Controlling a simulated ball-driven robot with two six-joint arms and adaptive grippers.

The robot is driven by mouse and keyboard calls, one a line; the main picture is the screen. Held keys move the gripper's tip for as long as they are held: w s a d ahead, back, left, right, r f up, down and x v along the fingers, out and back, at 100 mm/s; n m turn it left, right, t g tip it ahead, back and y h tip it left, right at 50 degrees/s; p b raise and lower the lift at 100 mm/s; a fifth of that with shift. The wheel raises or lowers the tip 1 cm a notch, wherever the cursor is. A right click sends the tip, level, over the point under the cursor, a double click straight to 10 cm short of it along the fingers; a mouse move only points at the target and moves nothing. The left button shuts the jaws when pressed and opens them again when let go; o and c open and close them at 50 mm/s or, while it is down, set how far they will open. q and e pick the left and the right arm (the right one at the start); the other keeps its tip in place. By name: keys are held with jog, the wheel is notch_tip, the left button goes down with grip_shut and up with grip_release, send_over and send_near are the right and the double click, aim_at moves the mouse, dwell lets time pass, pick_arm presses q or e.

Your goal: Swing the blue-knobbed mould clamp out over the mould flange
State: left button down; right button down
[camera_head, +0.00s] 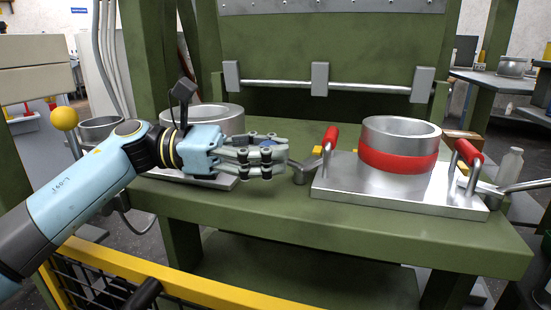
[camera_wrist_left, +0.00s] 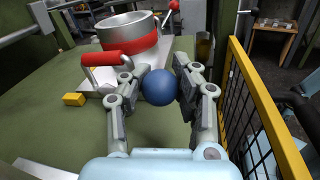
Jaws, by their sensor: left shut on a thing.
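The blue knob (camera_wrist_left: 158,87) sits between the two fingers of my left gripper (camera_wrist_left: 166,84). In the head view, my left gripper (camera_head: 278,157) comes in from the left and is shut on the knob, which shows only as a sliver of blue (camera_head: 268,143). A metal clamp arm (camera_head: 304,174) shows just beyond the fingertips, beside the left edge of the mould flange (camera_head: 340,187). The fingers hide part of the clamp. The steel mould (camera_head: 402,133) with its red band (camera_head: 396,160) stands upright on the flange. My right gripper is not in view.
Red handles (camera_head: 330,138) (camera_head: 467,152) rise from the flange. A second metal lever (camera_head: 515,186) is at its right. A yellow block (camera_wrist_left: 74,99) lies on the green table. Another steel cylinder (camera_head: 207,117) stands behind my left arm. A yellow-railed mesh guard (camera_head: 170,278) runs along the front.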

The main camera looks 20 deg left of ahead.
pick_arm(q)
jog(key=shift+s+f, duration=0.1)
jog(key=shift+f, duration=0.05)
jog(key=c, duration=0.9)
grip_release()
jog(key=shift+s+a, duration=0.15)
jog(key=shift+a, duration=0.05)
jog(key=shift+d, duration=0.1)
notch_tip(320, 180, up, 10)
jog(key=shift+r, duration=0.1)
